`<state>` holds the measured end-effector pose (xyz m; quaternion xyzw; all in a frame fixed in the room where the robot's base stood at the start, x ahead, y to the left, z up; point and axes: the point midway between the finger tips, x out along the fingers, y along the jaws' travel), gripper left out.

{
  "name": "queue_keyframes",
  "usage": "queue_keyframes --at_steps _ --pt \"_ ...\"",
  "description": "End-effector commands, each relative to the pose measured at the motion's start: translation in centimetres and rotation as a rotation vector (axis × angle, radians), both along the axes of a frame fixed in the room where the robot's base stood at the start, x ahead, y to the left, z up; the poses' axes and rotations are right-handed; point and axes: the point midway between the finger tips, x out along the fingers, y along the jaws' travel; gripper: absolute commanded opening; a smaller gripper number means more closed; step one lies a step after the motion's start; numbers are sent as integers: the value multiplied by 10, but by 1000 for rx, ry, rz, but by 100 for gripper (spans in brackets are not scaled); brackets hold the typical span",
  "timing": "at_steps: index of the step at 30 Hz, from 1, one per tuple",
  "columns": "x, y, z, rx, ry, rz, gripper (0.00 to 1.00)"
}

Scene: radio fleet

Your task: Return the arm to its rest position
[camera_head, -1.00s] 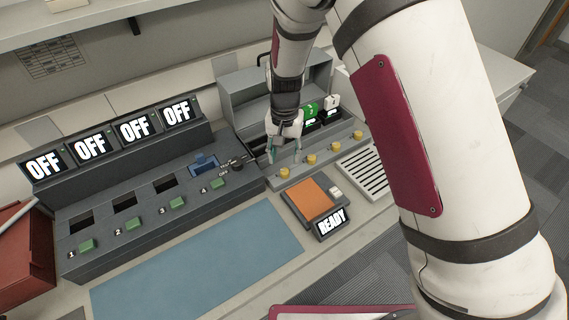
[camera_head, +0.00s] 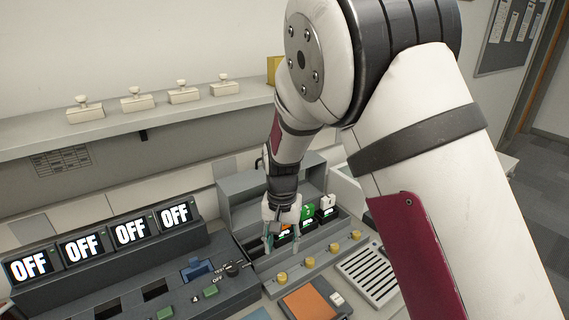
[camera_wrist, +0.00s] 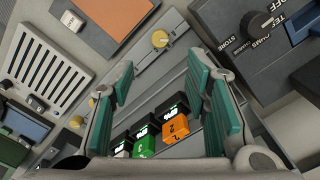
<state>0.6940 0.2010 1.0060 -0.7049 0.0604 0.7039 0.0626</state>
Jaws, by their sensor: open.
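My gripper (camera_head: 276,243) points down over the grey slotted tray (camera_head: 262,280) on the bench, with its fingers apart and nothing between them. In the wrist view, the teal finger pads of my gripper (camera_wrist: 165,88) stand wide apart. Orange (camera_wrist: 175,128), green (camera_wrist: 144,145) and white (camera_wrist: 121,149) blocks with small displays sit in a row in the tray, seen between and beyond the fingers. In the head view, my gripper partly hides the orange block. My arm fills the right half of the head view, bent at the elbow.
A console with several OFF displays (camera_head: 83,248) stands to the left. A shelf (camera_head: 150,112) with several pale knobbed blocks runs along the wall above. The tray's grey box (camera_head: 240,197) stands behind my gripper. An orange pad (camera_head: 308,303) and slatted vent (camera_head: 372,274) lie in front.

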Motion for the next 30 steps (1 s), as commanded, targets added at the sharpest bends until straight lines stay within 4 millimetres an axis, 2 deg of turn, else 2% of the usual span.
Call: queue_keyframes --at_steps 4,7,14,21,25,30 --pt "-4 -15 32 29 -23 1 43" --pt "-13 -32 67 59 -51 7 43" --pt "-50 -79 143 108 -131 39 43" --pt "-103 -124 202 118 -232 81 43" --pt "-137 -146 224 104 -291 104 43" --pt "-183 -171 242 64 -367 131 43"
